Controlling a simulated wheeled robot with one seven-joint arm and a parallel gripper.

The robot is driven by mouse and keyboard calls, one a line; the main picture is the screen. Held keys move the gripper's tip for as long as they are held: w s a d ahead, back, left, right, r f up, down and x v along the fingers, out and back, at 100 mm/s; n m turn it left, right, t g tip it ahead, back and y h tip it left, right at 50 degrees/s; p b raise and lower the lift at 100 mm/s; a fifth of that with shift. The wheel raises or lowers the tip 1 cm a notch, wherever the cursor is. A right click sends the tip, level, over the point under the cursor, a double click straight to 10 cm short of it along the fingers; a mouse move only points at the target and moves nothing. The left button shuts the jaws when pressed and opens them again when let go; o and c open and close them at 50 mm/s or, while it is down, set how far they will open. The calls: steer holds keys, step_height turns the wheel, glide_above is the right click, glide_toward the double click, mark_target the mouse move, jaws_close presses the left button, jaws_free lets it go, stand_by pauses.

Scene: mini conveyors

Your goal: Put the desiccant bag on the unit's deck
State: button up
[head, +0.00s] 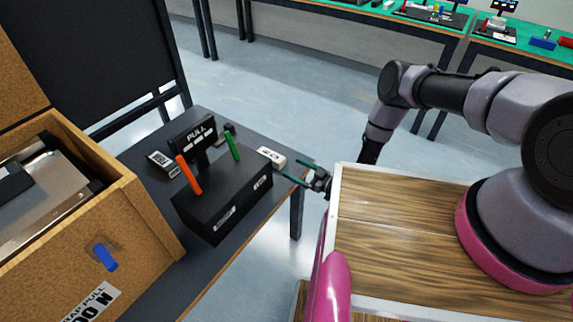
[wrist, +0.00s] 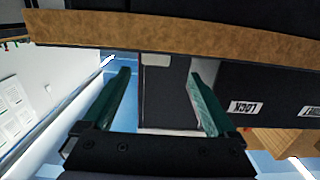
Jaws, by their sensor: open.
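A small white item with dark print, which looks like the desiccant bag (head: 271,157), lies on the dark table near its right edge. A pale patch of it (wrist: 155,60) seems to show between the fingers in the wrist view. My gripper (head: 292,169) is open and empty, just right of the bag at the table's edge, with its teal fingers pointing toward it. In the wrist view my gripper (wrist: 162,82) has its fingers wide apart. A grey metal-topped unit (head: 50,190) sits inside the open brown crate at the left; which surface is its deck is unclear.
A black box (head: 225,195) with an orange and a green handle stands between the crate (head: 140,215) and the bag. A black PULL sign (head: 195,133) and a labelled white piece (head: 163,163) are behind it. The table edge (wrist: 180,28) crosses the wrist view.

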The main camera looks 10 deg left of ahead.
steer(key=shift+s+d, duration=0.2)
steer(key=shift+d, duration=0.25)
